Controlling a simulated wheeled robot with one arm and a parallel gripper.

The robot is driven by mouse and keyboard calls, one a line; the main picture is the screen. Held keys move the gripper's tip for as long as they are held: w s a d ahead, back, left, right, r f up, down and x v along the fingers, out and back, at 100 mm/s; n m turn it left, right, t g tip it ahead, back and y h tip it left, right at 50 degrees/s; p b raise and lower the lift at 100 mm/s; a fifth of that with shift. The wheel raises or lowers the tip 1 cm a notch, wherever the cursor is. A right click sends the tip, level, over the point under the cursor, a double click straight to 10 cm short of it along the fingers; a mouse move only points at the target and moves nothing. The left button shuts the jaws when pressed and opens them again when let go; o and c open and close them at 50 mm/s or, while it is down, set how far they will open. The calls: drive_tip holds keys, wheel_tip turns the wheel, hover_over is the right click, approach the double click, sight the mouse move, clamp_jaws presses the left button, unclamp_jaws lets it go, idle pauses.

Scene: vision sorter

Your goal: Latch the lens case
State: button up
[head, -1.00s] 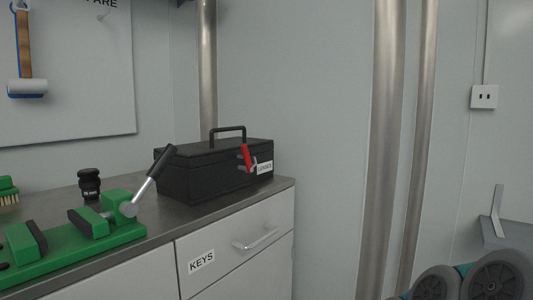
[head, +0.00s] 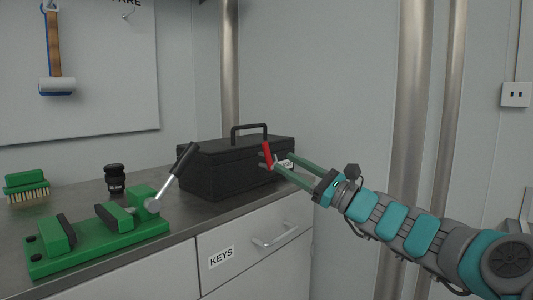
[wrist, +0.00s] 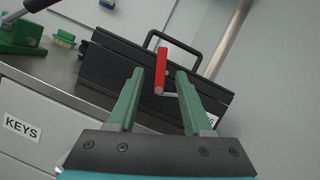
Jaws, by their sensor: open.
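The lens case (head: 220,168) is a black box with a top handle, standing on the counter near its right end; its lid looks down. A red latch lever (head: 267,154) is on its front, pointing up, beside a white label that my gripper partly hides. My gripper (head: 282,166) is open at the front of the case, close to the lever. In the wrist view, the red lever (wrist: 161,70) shows between the two green fingers of my gripper (wrist: 158,95), with its silver lower end low between them. I cannot tell whether a finger touches it.
A green vise (head: 100,235) with a black-gripped lever stands left of the case. A small black lens (head: 115,180) and a green brush (head: 27,185) are behind it. A drawer marked KEYS (head: 255,250) is below. Metal pipes (head: 425,130) rise at the right.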

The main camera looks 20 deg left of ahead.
sight(268, 152)
drive_tip(key=shift+p+x, duration=0.45)
drive_tip(key=shift+x, duration=3.45)
drive_tip(key=shift+w, duration=0.1)
clamp_jaws()
